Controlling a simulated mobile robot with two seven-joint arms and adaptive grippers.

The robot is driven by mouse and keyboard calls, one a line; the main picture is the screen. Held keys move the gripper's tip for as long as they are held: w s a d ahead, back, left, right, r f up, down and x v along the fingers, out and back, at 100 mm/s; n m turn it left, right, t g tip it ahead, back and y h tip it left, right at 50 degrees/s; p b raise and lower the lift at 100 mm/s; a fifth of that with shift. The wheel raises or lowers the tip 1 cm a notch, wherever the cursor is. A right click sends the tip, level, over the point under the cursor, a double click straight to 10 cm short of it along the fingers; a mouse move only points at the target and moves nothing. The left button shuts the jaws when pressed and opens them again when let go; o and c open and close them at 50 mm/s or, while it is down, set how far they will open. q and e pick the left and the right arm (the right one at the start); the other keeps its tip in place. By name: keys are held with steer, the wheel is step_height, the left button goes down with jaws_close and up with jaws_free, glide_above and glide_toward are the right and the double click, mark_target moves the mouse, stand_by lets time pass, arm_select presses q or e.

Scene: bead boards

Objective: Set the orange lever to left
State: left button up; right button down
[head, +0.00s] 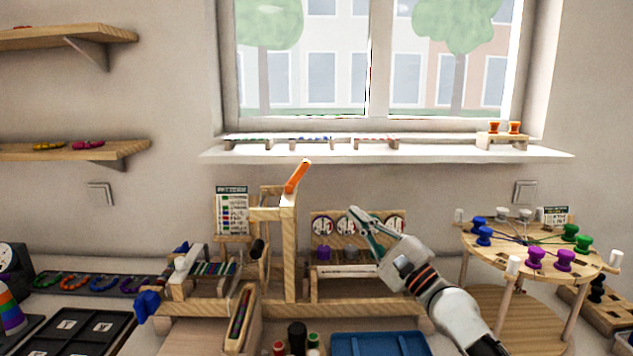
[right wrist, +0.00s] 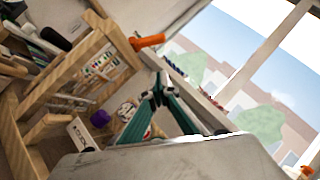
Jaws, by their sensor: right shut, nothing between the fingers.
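The orange lever (head: 297,177) stands at the top of a wooden post (head: 289,250) on the wooden frame, tilted with its upper end to the right in the head view. In the right wrist view the orange lever (right wrist: 147,42) shows beyond the fingertips, to their upper left. My right gripper (head: 355,215) is to the right of the post and lower than the lever, apart from it. Its green-sided fingers are shut and empty, and they also show in the right wrist view (right wrist: 160,92). My left gripper is not in the head view.
A board with round dials (head: 322,226) stands behind my right gripper. A round wooden table (head: 520,245) with coloured spools is at the right. A blue tray (head: 380,344) lies in front. The space between gripper and lever looks clear.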

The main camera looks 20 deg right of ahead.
mark_target(297, 176)
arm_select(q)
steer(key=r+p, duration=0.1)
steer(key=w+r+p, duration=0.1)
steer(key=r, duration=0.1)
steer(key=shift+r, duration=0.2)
arm_select(e)
steer(key=s+a+r+x, duration=0.1)
steer(key=a+x, duration=0.1)
steer(key=x, duration=1.1)
steer(key=shift+s, duration=0.2)
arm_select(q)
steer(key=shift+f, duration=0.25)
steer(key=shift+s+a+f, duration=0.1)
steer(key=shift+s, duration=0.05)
arm_select(e)
steer(key=shift+w, duration=0.1)
